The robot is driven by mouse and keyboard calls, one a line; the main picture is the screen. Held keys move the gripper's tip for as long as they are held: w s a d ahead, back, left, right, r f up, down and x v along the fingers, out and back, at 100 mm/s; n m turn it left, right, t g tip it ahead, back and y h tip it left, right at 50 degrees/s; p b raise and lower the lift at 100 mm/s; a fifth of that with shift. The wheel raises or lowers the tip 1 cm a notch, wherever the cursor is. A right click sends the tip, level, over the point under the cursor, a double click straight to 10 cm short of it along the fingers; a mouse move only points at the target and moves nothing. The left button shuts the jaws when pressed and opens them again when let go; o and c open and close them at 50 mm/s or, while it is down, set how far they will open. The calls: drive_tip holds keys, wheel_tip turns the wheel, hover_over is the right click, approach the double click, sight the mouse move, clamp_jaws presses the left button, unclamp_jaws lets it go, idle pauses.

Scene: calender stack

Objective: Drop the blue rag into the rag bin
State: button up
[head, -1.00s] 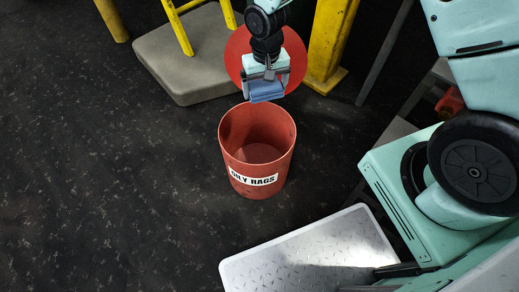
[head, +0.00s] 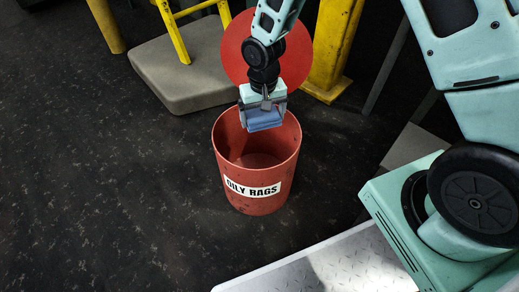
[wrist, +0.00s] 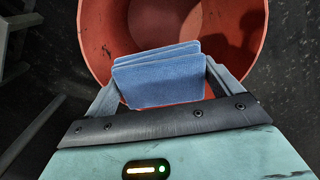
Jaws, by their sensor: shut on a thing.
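The rag bin (head: 252,190) is a red round bin labelled "OILY RAGS", standing upright on the dark floor. Its mouth is open and the inside that shows looks empty. A round red lid (head: 235,50) stands raised behind it. My gripper (head: 263,122) is shut on the folded blue rag (head: 264,116), over the back part of the bin's mouth. In the wrist view the blue rag (wrist: 158,75) sits between the fingers, with the red bin's interior (wrist: 225,40) beyond it. The rag's exact height against the rim is hard to tell.
A yellow post (head: 335,50) stands behind right of the bin. A grey platform (head: 180,75) with a yellow frame (head: 178,30) lies behind left. A metal tread plate (head: 335,265) is in front. The floor at left is clear.

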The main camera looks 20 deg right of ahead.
wheel_tip(320, 180, down, 4)
drive_tip(key=b, duration=0.3)
drive_tip(key=shift+f, duration=0.15)
drive_tip(key=o, duration=0.7)
wheel_tip(320, 180, up, 18)
drive_tip(key=p, duration=0.8)
drive_tip(key=shift+f, duration=0.2)
